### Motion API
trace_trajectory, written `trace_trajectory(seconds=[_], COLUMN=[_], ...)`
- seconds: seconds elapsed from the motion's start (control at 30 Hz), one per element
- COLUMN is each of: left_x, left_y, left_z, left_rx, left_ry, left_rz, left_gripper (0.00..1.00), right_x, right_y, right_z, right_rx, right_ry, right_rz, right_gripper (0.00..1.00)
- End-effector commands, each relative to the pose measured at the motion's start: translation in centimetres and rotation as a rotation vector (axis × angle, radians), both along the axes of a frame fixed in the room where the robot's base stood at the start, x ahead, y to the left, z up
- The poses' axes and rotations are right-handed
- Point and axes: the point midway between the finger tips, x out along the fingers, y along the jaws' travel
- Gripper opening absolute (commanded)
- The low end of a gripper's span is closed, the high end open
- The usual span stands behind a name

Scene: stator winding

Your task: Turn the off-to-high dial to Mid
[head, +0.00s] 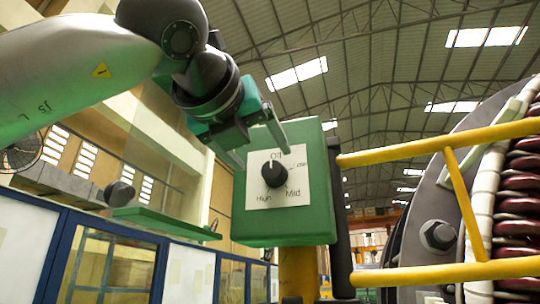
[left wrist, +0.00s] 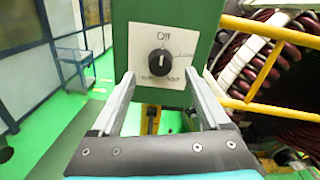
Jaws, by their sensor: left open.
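The black dial (head: 274,173) sits on a white label plate on the front of a green control box (head: 320,205). The dial's light mark points up toward Off. My left gripper (head: 262,146) is open in front of the box, above and left of the dial. In the left wrist view the dial (left wrist: 159,62) is ahead, beyond and between the two open fingers (left wrist: 160,90), apart from them. My right gripper is not in view.
Yellow rails (head: 440,145) run right from the box toward a large stator with dark red windings (head: 520,190). A yellow post (head: 298,270) stands under the box. Blue-framed panels (head: 105,265) line the left.

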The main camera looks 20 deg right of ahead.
Motion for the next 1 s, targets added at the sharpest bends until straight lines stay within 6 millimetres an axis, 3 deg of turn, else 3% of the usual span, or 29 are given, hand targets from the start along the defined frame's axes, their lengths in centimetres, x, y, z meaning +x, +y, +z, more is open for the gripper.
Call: trace_trajectory(seconds=[0.1, 0.3, 0.7, 1.0], left_x=[2.0, 4.1, 4.8, 4.7], left_y=[-1.4, -2.8, -3.2, -3.2], left_z=[0.3, 0.2, 0.0, 0.0], left_rx=[0.001, 0.001, 0.0, 0.0], left_ry=[0.003, 0.001, 0.0, 0.0], left_rz=[-0.001, 0.0, -0.001, -0.001], left_gripper=[0.79, 0.79, 0.79, 0.47], right_x=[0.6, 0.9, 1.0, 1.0], right_y=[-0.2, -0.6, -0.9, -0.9], right_z=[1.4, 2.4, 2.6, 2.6], right_rx=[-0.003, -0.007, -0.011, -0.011], right_ry=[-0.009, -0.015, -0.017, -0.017], right_rz=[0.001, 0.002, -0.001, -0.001], right_gripper=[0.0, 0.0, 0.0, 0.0])
